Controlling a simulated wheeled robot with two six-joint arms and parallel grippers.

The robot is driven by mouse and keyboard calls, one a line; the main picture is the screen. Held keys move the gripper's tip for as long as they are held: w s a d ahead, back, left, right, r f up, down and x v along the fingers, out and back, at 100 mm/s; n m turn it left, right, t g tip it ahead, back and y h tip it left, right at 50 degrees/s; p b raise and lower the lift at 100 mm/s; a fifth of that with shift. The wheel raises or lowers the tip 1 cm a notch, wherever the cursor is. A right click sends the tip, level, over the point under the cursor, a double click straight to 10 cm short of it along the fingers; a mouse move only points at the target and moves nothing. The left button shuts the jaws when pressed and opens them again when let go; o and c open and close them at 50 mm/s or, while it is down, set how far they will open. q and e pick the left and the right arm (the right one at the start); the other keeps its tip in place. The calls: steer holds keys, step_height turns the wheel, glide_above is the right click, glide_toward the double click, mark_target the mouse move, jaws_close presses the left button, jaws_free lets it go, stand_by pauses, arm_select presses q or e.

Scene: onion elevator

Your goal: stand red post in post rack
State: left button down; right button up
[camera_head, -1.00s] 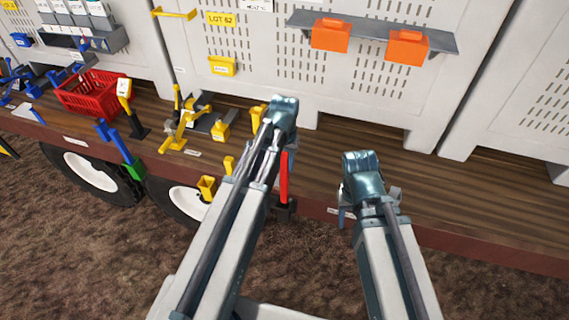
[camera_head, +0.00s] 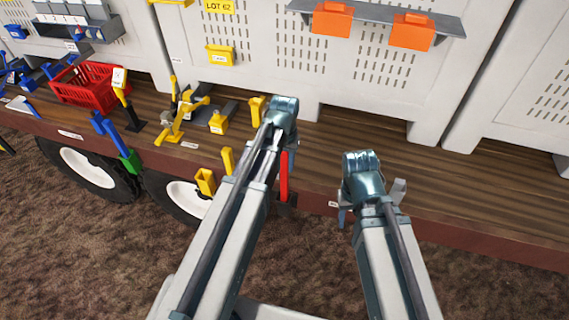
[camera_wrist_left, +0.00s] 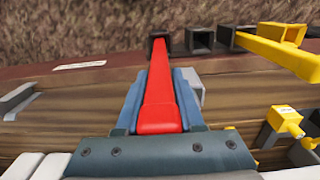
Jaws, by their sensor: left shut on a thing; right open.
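The long red post (camera_head: 284,176) is in my left gripper (camera_wrist_left: 161,98), which is shut on it. In the left wrist view the post (camera_wrist_left: 160,88) runs between the two fingers, its far end at a dark square socket (camera_wrist_left: 153,40) of the post rack. I cannot tell whether the end is inside the socket or just over it. In the head view my arm hides most of the rack; a dark part of it (camera_head: 289,205) shows by the post's lower end. My right gripper (camera_head: 371,200) is open and empty, to the right of the post.
More empty-looking sockets (camera_wrist_left: 201,40) and a yellow post (camera_wrist_left: 275,52) stand beside the red post's end. Yellow tools (camera_head: 185,115) and a red basket (camera_head: 88,86) are on the wooden deck at left. The deck (camera_head: 450,190) is clear at right.

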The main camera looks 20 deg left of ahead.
mark_target(284, 176)
arm_select(q)
steer(key=shift+f+b, duration=3.1)
steer(key=shift+f, duration=0.2)
steer(key=shift+c, duration=2.2)
jaws_free()
steer(key=shift+r, duration=0.15)
step_height(284, 176, up, 14)
steer(key=p, duration=1.3)
steer(key=shift+f+p, duration=0.25)
steer(key=shift+p, duration=0.15)
steer(key=shift+f, duration=0.1)
